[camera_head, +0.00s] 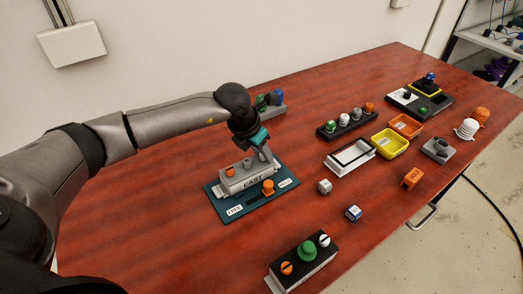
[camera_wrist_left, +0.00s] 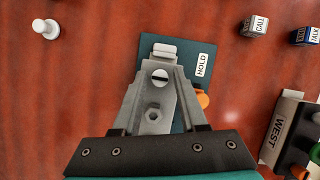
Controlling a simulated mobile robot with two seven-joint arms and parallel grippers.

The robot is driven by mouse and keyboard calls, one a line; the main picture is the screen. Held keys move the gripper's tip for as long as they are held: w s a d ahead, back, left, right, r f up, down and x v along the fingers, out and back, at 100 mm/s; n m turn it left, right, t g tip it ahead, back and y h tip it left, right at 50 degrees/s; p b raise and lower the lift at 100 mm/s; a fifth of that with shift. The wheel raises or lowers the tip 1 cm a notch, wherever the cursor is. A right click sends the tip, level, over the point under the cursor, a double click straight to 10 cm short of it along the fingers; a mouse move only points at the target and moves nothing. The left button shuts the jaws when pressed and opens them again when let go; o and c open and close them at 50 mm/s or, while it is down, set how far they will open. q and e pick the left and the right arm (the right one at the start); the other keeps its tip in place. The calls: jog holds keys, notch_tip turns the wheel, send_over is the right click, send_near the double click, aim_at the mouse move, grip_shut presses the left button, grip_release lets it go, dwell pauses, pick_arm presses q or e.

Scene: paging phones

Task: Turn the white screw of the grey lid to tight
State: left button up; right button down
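The grey lid (camera_head: 240,178) is the top of the box marked EAST, on a teal mat (camera_head: 232,207) with FREE and HOLD labels. It carries an orange screw (camera_head: 230,171) and a grey hex bolt (camera_wrist_left: 152,115). The white slotted screw (camera_wrist_left: 160,77) is near the lid's HOLD end, its slot roughly crosswise in the wrist view. My left gripper (camera_head: 264,156) points down over this end. In the wrist view its fingers (camera_wrist_left: 160,80) stand apart on either side of the white screw; contact is not clear. My right gripper is not in view.
An orange knob (camera_head: 268,187) stands on the mat beside the box. The WEST box (camera_head: 303,264) is nearer. Two small cubes (camera_head: 325,186) (camera_head: 353,212) lie right of the mat. A white peg (camera_wrist_left: 45,28) stands apart. Trays (camera_head: 390,144) and devices fill the table's far right.

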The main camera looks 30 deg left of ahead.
pick_arm(q)
grip_shut()
